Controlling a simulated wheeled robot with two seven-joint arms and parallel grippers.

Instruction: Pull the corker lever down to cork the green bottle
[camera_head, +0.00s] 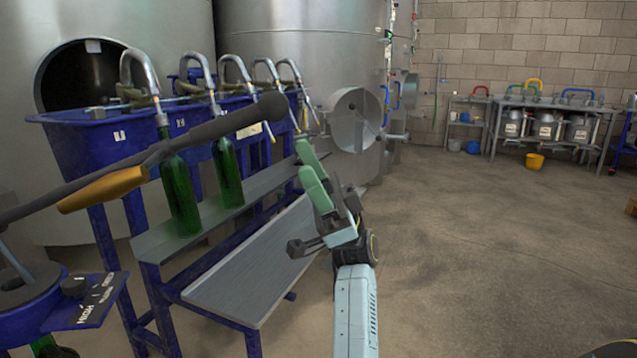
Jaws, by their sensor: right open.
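The corker lever (210,132) is a long dark bar that slants up from the left edge to a rounded tip near the middle. An orange-yellow grip (103,190) lies along its lower side; I cannot tell how it is joined. The blue corker body (28,305) with a black label plate is at the lower left. Part of a green bottle (50,348) shows below it at the bottom edge; the rest is hidden. My right gripper (310,170), with green finger pads, is open and empty, to the right of the lever tip and apart from it. My left gripper is out of view.
A blue filling stand (88,140) with curved metal spouts stands behind the lever. Two green bottles (179,192) (227,172) stand on its grey shelf. Large steel tanks (300,40) are behind. The floor (480,230) to the right is open.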

